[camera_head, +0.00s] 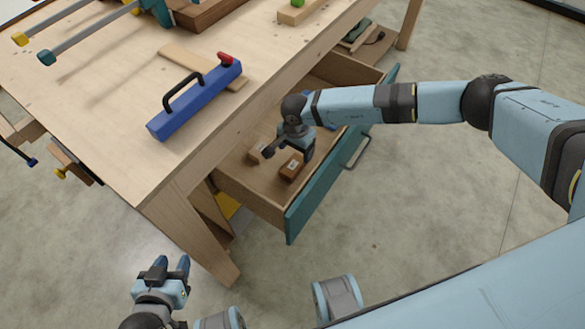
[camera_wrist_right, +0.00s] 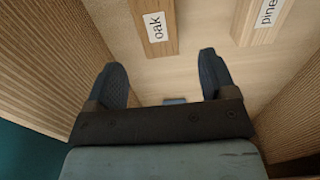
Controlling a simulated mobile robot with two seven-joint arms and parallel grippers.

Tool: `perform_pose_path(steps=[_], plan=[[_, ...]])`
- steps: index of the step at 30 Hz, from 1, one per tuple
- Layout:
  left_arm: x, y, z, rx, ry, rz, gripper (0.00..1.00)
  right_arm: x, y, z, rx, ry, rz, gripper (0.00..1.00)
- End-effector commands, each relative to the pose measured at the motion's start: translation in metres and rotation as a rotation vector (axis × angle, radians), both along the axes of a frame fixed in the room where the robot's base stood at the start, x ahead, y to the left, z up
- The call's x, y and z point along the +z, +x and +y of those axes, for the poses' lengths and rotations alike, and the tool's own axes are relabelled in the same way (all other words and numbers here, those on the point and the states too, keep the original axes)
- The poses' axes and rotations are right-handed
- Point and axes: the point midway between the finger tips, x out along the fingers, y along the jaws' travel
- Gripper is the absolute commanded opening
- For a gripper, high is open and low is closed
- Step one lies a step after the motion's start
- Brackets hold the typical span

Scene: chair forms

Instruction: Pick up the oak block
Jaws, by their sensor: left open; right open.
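The oak block (camera_wrist_right: 153,22) is a small brown block with a white label reading "oak". It lies on the drawer floor near the teal front and also shows in the head view (camera_head: 291,168). My right gripper (camera_wrist_right: 164,72) reaches into the drawer, open and empty. In the wrist view the oak block appears ahead of the fingertips, and its far end is cut off by the frame. In the head view my right gripper (camera_head: 288,146) is just above and behind the block. My left gripper (camera_head: 172,264) is open and empty over the floor at the lower left.
A pine block (camera_wrist_right: 261,18) lies beside the oak block. The open drawer (camera_head: 322,190) has wooden walls close on both sides of my right gripper. The workbench (camera_head: 120,110) overhangs it.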

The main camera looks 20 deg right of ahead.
Motion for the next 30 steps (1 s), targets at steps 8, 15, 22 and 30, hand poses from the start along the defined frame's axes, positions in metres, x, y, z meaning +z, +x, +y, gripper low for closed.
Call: perform_pose_path(steps=[8, 15, 22, 30], plan=[[0.003, 0.001, 0.000, 0.000, -0.007, -0.013, 0.43, -0.024, -0.002, 0.001, -0.001, 0.001, 0.002, 0.78], [-0.002, 0.001, 0.000, -0.001, -0.008, -0.012, 0.43, -0.059, -0.003, 0.001, -0.001, 0.002, 0.001, 0.78], [0.000, 0.001, -0.001, -0.002, -0.011, -0.014, 0.43, -0.066, -0.003, 0.001, -0.001, 0.001, 0.000, 0.78], [0.000, 0.001, -0.001, -0.002, -0.011, -0.014, 0.43, -0.066, -0.003, 0.001, -0.001, 0.002, 0.000, 0.39]])
